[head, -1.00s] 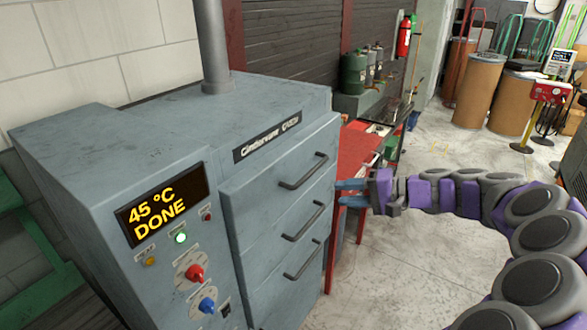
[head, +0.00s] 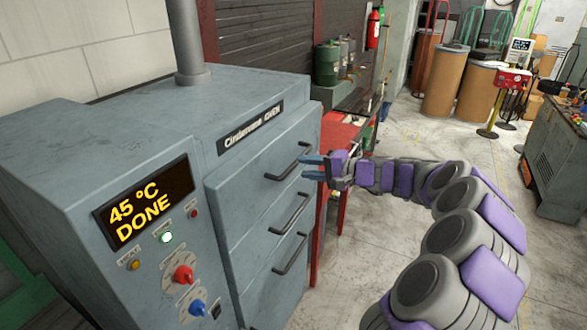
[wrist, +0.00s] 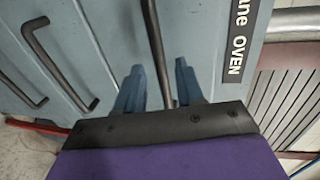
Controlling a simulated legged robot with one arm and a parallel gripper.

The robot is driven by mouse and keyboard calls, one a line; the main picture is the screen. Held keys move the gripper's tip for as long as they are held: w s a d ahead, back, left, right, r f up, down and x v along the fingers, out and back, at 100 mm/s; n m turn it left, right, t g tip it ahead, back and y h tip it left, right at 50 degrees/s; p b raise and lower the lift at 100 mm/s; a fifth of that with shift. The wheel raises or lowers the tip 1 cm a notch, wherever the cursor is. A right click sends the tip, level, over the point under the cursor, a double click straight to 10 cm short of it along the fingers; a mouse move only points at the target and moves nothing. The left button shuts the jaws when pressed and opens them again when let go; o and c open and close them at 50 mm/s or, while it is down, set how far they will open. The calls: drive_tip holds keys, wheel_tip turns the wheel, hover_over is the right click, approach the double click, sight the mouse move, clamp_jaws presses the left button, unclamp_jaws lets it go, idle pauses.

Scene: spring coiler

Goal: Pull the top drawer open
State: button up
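The grey-blue oven has a top drawer (head: 238,172) whose front looks flush with the ones below. Its dark bar handle (head: 285,171) slants across the front. My gripper (head: 303,167) is at the right end of this handle in the head view. In the wrist view my gripper (wrist: 158,85) is open, with one blue finger on each side of the top handle (wrist: 156,45). The bar runs between the fingers, with a gap on both sides. Its lower end is hidden behind the gripper's black edge.
Two lower drawers have similar handles (head: 289,213). The oven's panel (head: 145,205) reads 45 °C DONE. A red workbench (head: 335,135) stands behind the gripper. Open concrete floor (head: 400,225) lies to the right, with a grey cabinet (head: 560,160) beyond.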

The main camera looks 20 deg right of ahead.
sight(294, 162)
drive_tip(key=w, duration=0.1)
drive_tip(key=w+a+f, duration=0.1)
drive_tip(key=w, duration=0.2)
drive_tip(key=shift+w+a+f+b, duration=0.25)
drive_tip(key=shift+w+b, duration=0.05)
drive_tip(key=shift+b, duration=0.1)
drive_tip(key=shift+a+r, duration=0.1)
drive_tip(key=shift+a, duration=0.85)
drive_tip(key=shift+c, duration=0.7)
drive_tip(key=c, duration=0.3)
drive_tip(key=shift+d, duration=0.4)
clamp_jaws()
